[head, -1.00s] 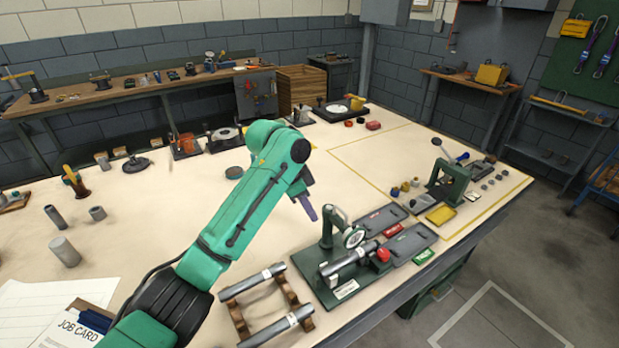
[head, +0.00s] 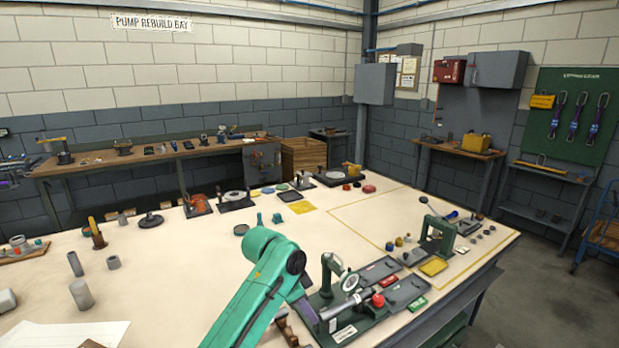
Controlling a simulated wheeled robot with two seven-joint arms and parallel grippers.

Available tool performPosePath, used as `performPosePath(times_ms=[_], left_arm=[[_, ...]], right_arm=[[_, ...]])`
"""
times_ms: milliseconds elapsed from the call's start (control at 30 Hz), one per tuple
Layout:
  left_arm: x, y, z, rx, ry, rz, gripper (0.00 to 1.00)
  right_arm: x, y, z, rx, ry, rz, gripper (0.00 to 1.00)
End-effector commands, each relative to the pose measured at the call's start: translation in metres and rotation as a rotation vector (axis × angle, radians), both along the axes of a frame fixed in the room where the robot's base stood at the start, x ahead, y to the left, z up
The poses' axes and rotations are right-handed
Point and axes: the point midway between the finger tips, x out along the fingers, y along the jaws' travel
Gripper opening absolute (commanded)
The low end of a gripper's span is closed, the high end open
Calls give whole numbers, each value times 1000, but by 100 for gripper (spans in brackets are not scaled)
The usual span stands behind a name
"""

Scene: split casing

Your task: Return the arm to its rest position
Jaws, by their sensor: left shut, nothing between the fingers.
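My left arm (head: 255,290) is green and comes in from the bottom of the head view. Its gripper (head: 308,313) points down at the left side of the green dial gauge fixture (head: 343,330) and overlaps it in the picture. The fingers look shut, with nothing visible between them. I cannot tell how high they are above the bench. My right gripper is not in view.
The fixture bears a grey cylinder and a red knob (head: 378,300). Grey trays (head: 405,290) lie to its right, and a green hand press (head: 438,238) stands beyond. Metal cylinders (head: 82,295) stand at left. The middle of the workbench (head: 190,265) is clear.

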Motion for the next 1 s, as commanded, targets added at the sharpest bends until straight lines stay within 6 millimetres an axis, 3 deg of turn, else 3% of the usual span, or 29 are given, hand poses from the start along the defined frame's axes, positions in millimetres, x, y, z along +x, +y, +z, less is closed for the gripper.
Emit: performPosePath(times_ms=[367,467,600,800,1000], left_arm=[[-48,34,-77,-66,53,243,0],[-75,59,-103,-74,70,374,0],[-122,108,-133,-53,83,588,0],[-175,162,-147,5,78,793,0],[-218,204,-145,73,59,937,0]], right_arm=[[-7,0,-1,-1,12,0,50],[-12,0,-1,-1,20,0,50],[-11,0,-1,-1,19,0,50],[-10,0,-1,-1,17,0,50],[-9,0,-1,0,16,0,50]])
